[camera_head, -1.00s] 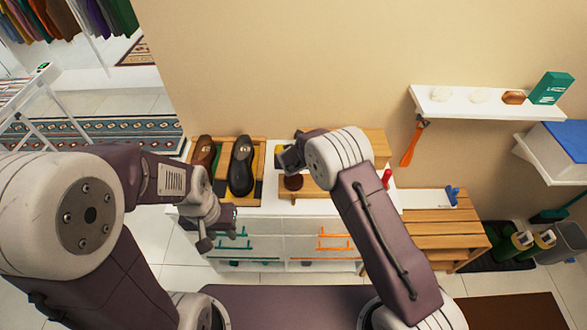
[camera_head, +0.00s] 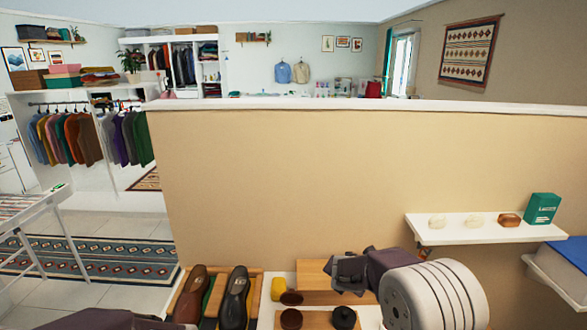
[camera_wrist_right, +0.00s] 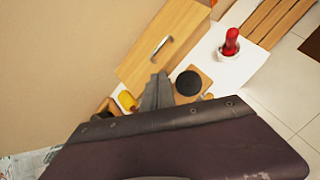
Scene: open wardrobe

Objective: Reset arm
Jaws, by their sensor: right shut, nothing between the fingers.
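My right gripper (camera_head: 348,272) is shut and empty. In the head view it appears above or in front of the wooden drawer box (camera_head: 312,270) on the white counter. In the right wrist view its narrow fingers (camera_wrist_right: 158,92) point towards the same drawer box (camera_wrist_right: 165,42), with a black disc (camera_wrist_right: 188,83) just right of them. I cannot tell the exact height above the counter. My left gripper is outside the head view; only a dark part of an arm shows at the lower left edge.
A red-handled item (camera_wrist_right: 231,45) stands on the counter. A wall shelf (camera_head: 462,230) juts out at right. The wall fills the middle.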

